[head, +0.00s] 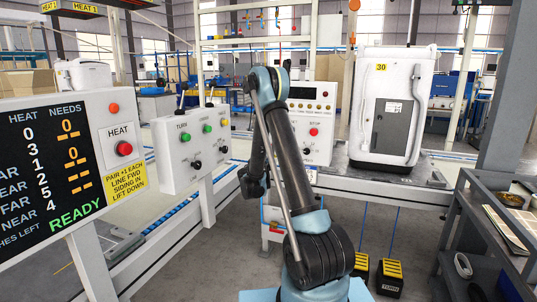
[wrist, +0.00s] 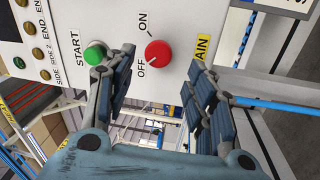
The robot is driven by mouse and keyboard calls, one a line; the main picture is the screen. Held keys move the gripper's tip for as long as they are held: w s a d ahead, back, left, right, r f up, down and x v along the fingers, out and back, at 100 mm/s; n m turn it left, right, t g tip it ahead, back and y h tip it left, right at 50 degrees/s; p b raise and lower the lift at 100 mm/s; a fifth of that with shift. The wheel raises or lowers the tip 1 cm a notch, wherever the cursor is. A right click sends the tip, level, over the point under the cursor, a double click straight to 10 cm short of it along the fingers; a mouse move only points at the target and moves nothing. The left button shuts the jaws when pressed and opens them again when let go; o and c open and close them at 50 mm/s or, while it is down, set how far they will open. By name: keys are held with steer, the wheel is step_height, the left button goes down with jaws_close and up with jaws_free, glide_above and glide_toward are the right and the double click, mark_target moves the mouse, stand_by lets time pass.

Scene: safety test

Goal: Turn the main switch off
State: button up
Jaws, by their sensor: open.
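The main switch (wrist: 158,53) is a round red knob on a pale panel (wrist: 190,20) in the wrist view, with ON and OFF printed beside it and a yellow label ending in "AIN" to its right. I cannot tell clearly which way the knob points. My gripper (wrist: 161,62) is open, with one dark finger at each side of the knob. I cannot tell whether the fingers touch it. A green START button (wrist: 95,54) is close to the left finger. In the head view my arm hides the gripper and the knob.
In the head view, a panel with a red STOP button (head: 314,132) is behind my arm. A TURN control box (head: 190,150), a HEAT box (head: 119,143) and a display board (head: 45,165) stand left. A white machine (head: 395,75) and a dark cart (head: 485,225) stand right.

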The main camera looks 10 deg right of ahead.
steer(key=v, duration=0.6)
steer(key=shift+s, duration=0.15)
steer(key=s+d+r+m+g+h, duration=0.1)
steer(key=s+d+r+m+g, duration=0.45)
steer(key=s+d, duration=0.35)
steer(key=s+d+m+g+y, duration=0.2)
steer(key=s+d+g, duration=0.3)
steer(key=s, duration=0.8)
steer(key=s+a+f+m+g+y, duration=0.1)
steer(key=s+a+f+y, duration=0.1)
steer(key=s, duration=0.8)
steer(key=s+a+f+m+g+y, duration=0.1)
steer(key=s+a+f+g+y, duration=0.1)
steer(key=s, duration=0.9)
steer(key=s+a+f+m+g+y, duration=0.1)
steer(key=s+a+f+y, duration=0.2)
steer(key=s, duration=0.8)
step_height(320, 180, down, 2)
steer(key=shift+a+f+g+y, duration=0.2)
steer(key=shift+a+g+y, duration=0.15)
steer(key=shift+y, duration=0.25)
